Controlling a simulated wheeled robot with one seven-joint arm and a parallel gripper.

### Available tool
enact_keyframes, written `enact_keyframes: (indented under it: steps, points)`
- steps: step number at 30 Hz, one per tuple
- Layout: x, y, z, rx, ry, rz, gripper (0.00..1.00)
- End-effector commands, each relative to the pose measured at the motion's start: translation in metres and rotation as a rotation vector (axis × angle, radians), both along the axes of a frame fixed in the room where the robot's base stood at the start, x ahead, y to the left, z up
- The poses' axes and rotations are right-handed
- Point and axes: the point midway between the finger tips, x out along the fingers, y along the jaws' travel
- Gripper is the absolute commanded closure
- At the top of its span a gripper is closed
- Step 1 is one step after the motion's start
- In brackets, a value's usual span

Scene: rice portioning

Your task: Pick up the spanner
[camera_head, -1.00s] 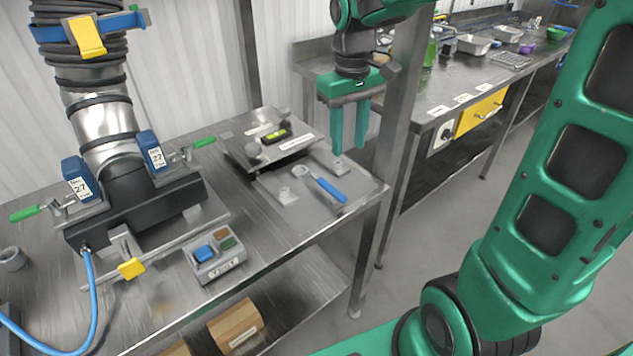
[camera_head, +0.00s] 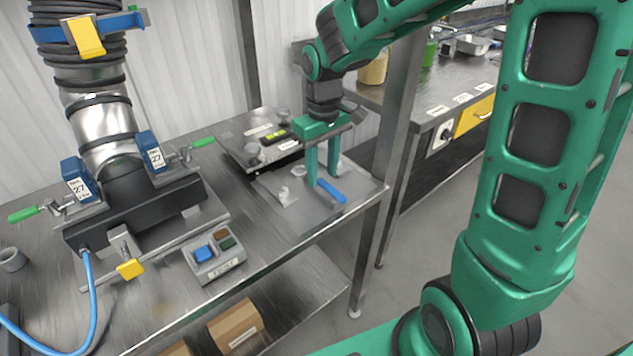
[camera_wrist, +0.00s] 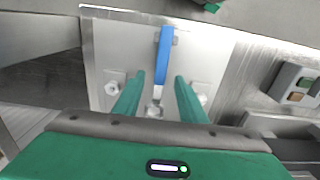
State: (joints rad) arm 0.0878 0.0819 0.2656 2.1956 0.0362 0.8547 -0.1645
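The spanner (camera_head: 331,191) has a blue handle and a metal head, and lies on a grey plate at the right end of the steel table. My gripper (camera_head: 322,182) points down over its head end, which the fingers partly hide in the head view. In the wrist view the spanner's blue handle (camera_wrist: 164,56) runs away from me, and its metal neck shows between the two green fingers of my gripper (camera_wrist: 160,85). The fingers are apart, with a gap on each side of the spanner. I cannot tell the exact height of the fingertips above the plate.
The grey plate (camera_head: 285,212) carries small metal pegs. Behind it stands a raised plate with a green level (camera_head: 274,135). A grey button box (camera_head: 215,262) and a large hose fitting (camera_head: 135,200) stand to the left. A steel post (camera_head: 393,120) rises just right of my gripper.

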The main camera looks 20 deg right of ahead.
Motion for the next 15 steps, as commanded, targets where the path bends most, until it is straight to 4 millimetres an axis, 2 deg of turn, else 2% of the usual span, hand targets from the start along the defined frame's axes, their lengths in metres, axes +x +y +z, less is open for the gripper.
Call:
enact_keyframes:
  steps: [5,13,14,15]
  points:
    - [0.000,0.000,-0.019,0.000,0.001,0.000,0.62]
    - [0.000,0.000,-0.022,0.000,0.000,0.000,0.62]
    - [0.000,0.000,-0.021,0.000,0.000,0.000,0.67]
    - [0.000,0.000,-0.021,0.000,0.000,0.000,0.77]
